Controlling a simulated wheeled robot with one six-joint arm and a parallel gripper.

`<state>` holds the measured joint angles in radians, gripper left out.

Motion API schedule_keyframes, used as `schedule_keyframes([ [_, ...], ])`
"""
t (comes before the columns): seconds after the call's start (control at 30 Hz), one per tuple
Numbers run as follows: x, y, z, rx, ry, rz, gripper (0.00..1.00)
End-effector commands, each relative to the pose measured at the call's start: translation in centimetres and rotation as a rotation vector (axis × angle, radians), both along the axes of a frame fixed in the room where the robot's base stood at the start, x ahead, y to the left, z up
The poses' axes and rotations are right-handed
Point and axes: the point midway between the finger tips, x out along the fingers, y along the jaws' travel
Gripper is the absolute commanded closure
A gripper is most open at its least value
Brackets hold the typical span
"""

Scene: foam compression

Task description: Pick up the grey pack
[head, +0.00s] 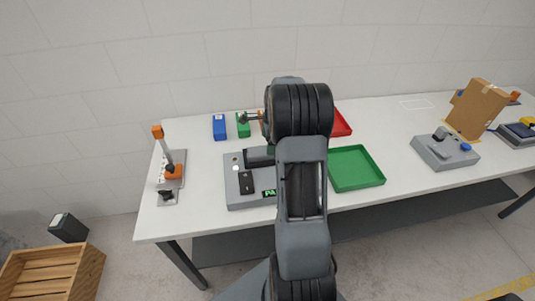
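No grey pack shows clearly on the table; my arm hides part of the table's middle. A blue pack (219,127) and a green pack (243,125) stand side by side near the back edge, left of my arm. A dark grey box (68,228) with a pale label is at the far left, by the wooden crate; I cannot tell if it is the grey pack.
A grey test device (237,197) with a green display sits left of my arm. A green tray (356,169) and red tray (341,124) lie right. An orange-handled lever press (173,172) stands left; a grey console (445,151) and cardboard panel (477,108) stand right.

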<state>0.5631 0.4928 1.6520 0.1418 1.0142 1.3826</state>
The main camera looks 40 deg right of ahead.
Motion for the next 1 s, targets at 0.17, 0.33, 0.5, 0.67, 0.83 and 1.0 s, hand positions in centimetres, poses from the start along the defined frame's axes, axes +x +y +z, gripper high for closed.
schedule_keyframes([
  [0.17,0.2,0.5,-2.5,0.002,0.004,0.002,0.08],
  [0.33,0.3,0.6,-3.9,0.001,0.002,0.001,0.08],
  [0.5,0.3,0.6,-4.2,0.000,0.001,0.002,0.08],
  [0.67,0.3,0.6,-4.1,0.000,0.001,0.002,0.12],
  [0.83,0.3,0.6,-4.1,0.000,0.001,0.001,0.29],
  [1.0,0.3,0.6,-4.1,0.000,0.001,0.001,0.45],
])
